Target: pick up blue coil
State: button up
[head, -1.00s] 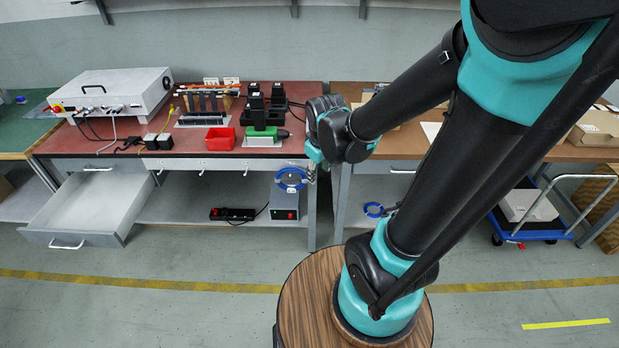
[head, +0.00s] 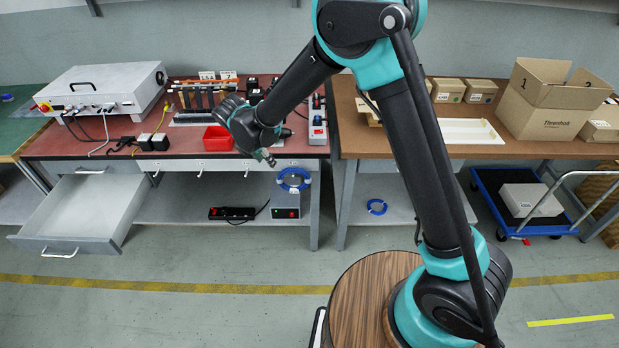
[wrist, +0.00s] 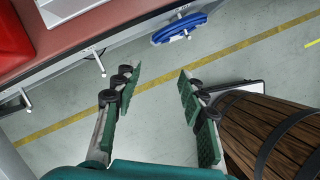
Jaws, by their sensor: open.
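A second blue coil (head: 376,207) lies on the lower shelf of the right bench. My gripper (head: 266,158) is in front of the left bench's drawers, left of and a little above the first coil in the head view. In the wrist view my gripper (wrist: 160,84) is open with nothing between its fingers. A blue coil (wrist: 178,29) shows there beyond the fingertips, beside the bench edge.
A red bin (head: 218,138) and tools stand on the left bench. Its left drawer (head: 80,208) is pulled out. The floor in front is clear.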

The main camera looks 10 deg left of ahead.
send_near(280, 180)
jog(key=a+x, duration=0.1)
jog(key=x, duration=0.4)
jog(key=shift+d+x, duration=0.15)
jog(key=shift+x, duration=1.3)
jog(key=shift+d+x, duration=0.15)
jog(key=shift+x, duration=1.3)
jog(key=shift+r, duration=0.1)
grip_shut()
